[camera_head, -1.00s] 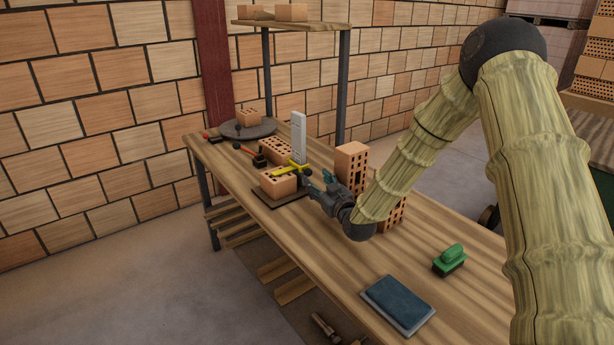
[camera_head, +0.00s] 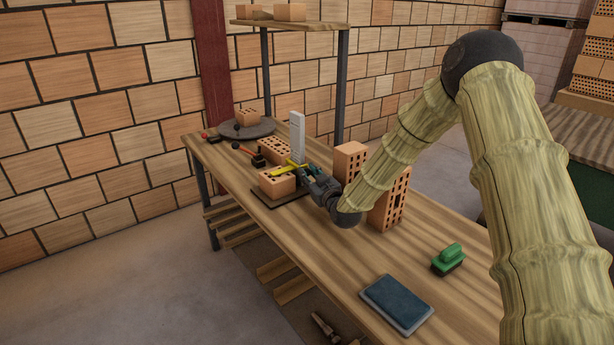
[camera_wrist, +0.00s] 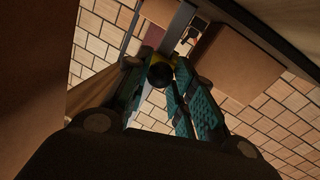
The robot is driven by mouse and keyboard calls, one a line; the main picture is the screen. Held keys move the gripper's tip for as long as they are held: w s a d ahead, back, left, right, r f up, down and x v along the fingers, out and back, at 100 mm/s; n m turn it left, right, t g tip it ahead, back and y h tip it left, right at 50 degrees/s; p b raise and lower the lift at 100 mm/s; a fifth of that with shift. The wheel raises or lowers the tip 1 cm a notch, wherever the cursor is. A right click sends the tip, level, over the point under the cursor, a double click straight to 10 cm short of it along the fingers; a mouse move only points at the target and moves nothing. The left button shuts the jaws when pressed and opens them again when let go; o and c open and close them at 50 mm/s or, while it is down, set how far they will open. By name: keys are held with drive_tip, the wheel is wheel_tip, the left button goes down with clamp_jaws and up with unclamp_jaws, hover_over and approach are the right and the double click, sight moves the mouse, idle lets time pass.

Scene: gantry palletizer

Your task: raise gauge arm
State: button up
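The gauge is a white upright post (camera_head: 298,135) with a yellow arm (camera_head: 283,169) reaching out low over a brick (camera_head: 277,184) on a dark base plate (camera_head: 264,199). My gripper (camera_head: 308,171) is at the right end of the yellow arm. In the wrist view, a dark round knob (camera_wrist: 160,75) with yellow behind it lies between the teal fingertips of my gripper (camera_wrist: 162,70). The fingers stand on both sides of the knob and look open, with a narrow gap; contact is unclear. The arm's far part is hidden in the wrist view.
Upright bricks (camera_head: 389,198) stand close right of my gripper. Another brick (camera_head: 273,148) lies behind the gauge, near a red-handled tool (camera_head: 243,149) and a round turntable (camera_head: 262,128). A green-handled brush (camera_head: 448,258) and blue pad (camera_head: 397,303) lie on the front table.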

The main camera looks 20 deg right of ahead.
clamp_jaws()
drive_tip(key=shift+a, duration=0.1)
wheel_tip(320, 180, up, 16)
drive_tip(key=p, duration=0.5)
drive_tip(key=shift+r, duration=0.3)
drive_tip(key=o, duration=0.9)
unclamp_jaws()
drive_tip(key=shift+c, duration=0.2)
drive_tip(key=shift+s, duration=0.1)
drive_tip(key=s+d, duration=0.2)
drive_tip(key=s, duration=0.9)
drive_tip(key=shift+s, duration=0.3)
